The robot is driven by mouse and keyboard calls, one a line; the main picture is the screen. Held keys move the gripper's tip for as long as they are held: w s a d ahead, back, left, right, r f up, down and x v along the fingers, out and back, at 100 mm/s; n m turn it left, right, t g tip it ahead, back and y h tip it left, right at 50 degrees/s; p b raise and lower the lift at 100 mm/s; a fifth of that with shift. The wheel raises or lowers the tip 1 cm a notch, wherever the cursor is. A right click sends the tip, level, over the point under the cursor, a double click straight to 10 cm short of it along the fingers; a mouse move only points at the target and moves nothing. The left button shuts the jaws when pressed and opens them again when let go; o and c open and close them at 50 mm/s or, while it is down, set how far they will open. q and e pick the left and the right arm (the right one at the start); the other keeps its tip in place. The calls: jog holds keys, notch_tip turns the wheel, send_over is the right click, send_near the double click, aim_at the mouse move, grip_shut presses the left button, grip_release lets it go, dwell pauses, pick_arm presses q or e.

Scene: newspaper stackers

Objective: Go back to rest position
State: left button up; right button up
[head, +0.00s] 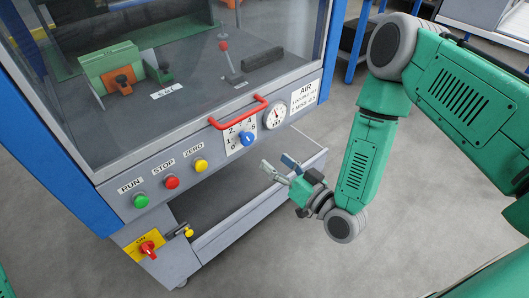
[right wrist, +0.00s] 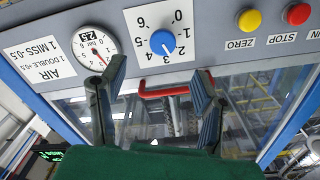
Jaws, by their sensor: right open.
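My right gripper (head: 276,164) is open and empty in front of the machine's control panel, below the blue dial (head: 247,138) and the pressure gauge (head: 274,116). A gap shows between its fingers and the panel. The right wrist view shows the panel upside down, with the two fingers (right wrist: 155,82) spread apart and nothing between them. The blue dial (right wrist: 163,42) and the gauge (right wrist: 96,45) stand beyond the fingertips there. My left gripper is not in view.
The red handle (head: 238,113) sticks out above the dial. Green, red and yellow buttons (head: 172,182) line the panel's left. A red switch on a yellow plate (head: 146,246) sits lower. An open lower shelf (head: 235,228) lies under the panel. Grey floor (head: 400,235) is clear at right.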

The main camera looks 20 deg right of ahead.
jog(key=shift+s+d, duration=0.15)
jog(key=shift+s, duration=0.25)
jog(key=s+a+f+n+g+h, duration=0.1)
jog(key=s+f+g, duration=0.5)
jog(key=f, duration=0.2)
jog(key=s+d+f+g+h, duration=0.2)
jog(key=s+d+g, duration=0.2)
jog(key=s, duration=0.5)
jog(key=s+d+f+g+h, duration=0.2)
jog(key=s+g, duration=0.4)
jog(key=s, duration=0.4)
jog(key=shift+s+d+f+h, duration=0.2)
jog(key=shift+d+h, duration=0.4)
jog(key=shift+d, duration=0.45)
jog(key=shift+w, duration=0.1)
